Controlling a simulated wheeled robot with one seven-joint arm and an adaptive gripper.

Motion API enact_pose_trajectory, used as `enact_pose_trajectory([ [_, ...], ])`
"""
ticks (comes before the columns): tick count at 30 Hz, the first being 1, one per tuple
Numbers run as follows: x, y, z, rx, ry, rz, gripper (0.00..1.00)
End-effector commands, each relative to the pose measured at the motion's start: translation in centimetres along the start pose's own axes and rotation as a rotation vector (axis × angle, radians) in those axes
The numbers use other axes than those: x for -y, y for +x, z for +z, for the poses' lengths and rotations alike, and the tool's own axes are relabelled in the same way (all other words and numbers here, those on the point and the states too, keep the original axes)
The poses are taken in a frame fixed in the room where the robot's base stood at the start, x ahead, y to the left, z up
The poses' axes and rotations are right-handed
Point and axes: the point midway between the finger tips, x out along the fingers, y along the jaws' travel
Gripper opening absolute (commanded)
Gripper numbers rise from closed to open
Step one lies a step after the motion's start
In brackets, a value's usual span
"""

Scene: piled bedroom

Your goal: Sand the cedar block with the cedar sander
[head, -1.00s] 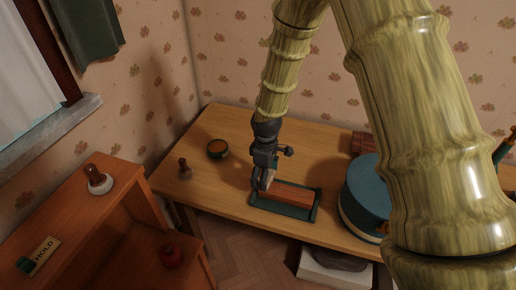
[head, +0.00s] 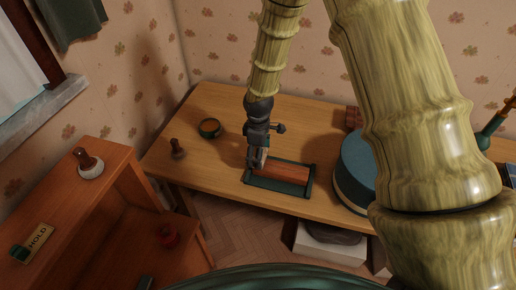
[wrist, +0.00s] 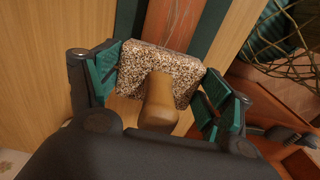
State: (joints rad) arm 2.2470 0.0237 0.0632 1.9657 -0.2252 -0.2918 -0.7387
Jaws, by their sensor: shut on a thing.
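My gripper (head: 257,162) is above the left end of the cedar block on the table. In the wrist view my gripper (wrist: 160,95) is shut on the cedar sander (wrist: 132,78), a speckled, grainy pad with a tan wooden knob between the green finger pads. The cedar block (head: 285,179) is a reddish-brown bar lying in a dark green tray (head: 280,189); its near part also shows beyond the sander in the wrist view (wrist: 175,20). The sander covers part of the block there. I cannot tell whether the pad touches the block.
A blue round box (head: 356,172) stands right of the tray. A shelf unit (head: 60,190) at the left holds another knobbed tool (head: 90,164) and a HOLD sign (head: 36,243).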

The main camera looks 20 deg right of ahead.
Motion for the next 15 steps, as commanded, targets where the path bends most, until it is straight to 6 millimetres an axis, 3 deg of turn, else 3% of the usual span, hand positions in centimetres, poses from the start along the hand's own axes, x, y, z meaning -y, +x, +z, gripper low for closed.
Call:
enact_pose_trajectory([
  [15,0.1,-0.3,7.8,-0.001,0.001,-0.001,0.36],
])
